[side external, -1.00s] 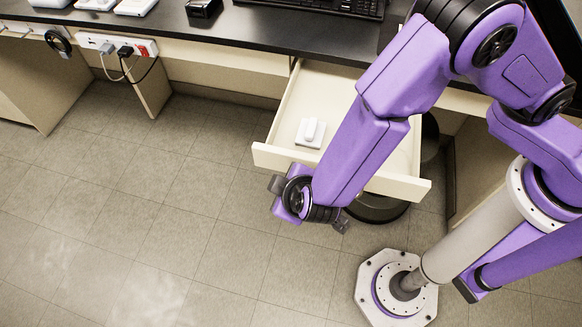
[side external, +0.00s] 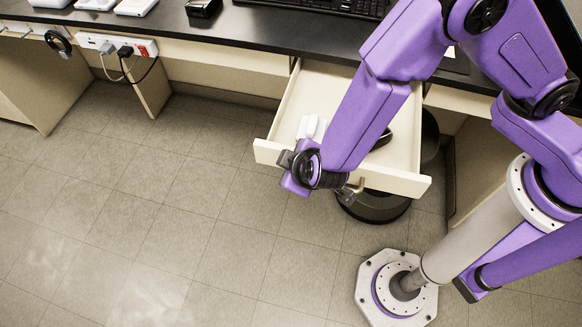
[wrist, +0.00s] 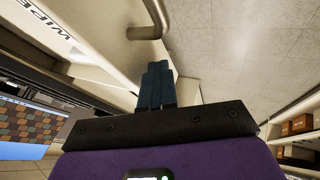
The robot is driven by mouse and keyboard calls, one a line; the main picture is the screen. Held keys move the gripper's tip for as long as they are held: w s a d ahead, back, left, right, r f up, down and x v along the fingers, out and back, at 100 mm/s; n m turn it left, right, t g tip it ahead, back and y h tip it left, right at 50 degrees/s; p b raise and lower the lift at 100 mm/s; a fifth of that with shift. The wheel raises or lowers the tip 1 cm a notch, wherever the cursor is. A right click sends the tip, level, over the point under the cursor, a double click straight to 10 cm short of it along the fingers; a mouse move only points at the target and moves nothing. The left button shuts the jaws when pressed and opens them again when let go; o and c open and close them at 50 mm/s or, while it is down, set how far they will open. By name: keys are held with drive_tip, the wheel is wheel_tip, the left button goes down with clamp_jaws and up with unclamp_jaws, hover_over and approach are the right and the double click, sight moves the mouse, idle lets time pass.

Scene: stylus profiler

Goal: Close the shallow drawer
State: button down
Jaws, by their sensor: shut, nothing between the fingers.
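The shallow drawer (side external: 408,183) is cream-coloured and stands pulled out from under the black desk. A metal handle (wrist: 150,22) is on its front, and the drawer shows in the wrist view too (wrist: 112,42). My gripper (side external: 346,191) is at the outer side of the drawer front, close to the handle. Its dark fingers (wrist: 155,82) are together and empty, pointing toward the drawer front beside the handle. I cannot tell whether they touch it. My forearm hides part of the drawer's inside and front in the side view.
A white item (side external: 307,127) and a dark item (side external: 383,138) lie in the drawer. The black desktop (side external: 270,28) holds a keyboard (side external: 325,6). A dark round base (side external: 374,206) is on the floor below the drawer. Open tiled floor lies at the left.

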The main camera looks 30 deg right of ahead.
approach(312, 84)
drive_tip(key=x, duration=0.4)
drive_tip(key=shift+w+d+f, duration=0.2)
drive_tip(key=shift+w, duration=0.05)
drive_tip(key=shift+a, duration=0.1)
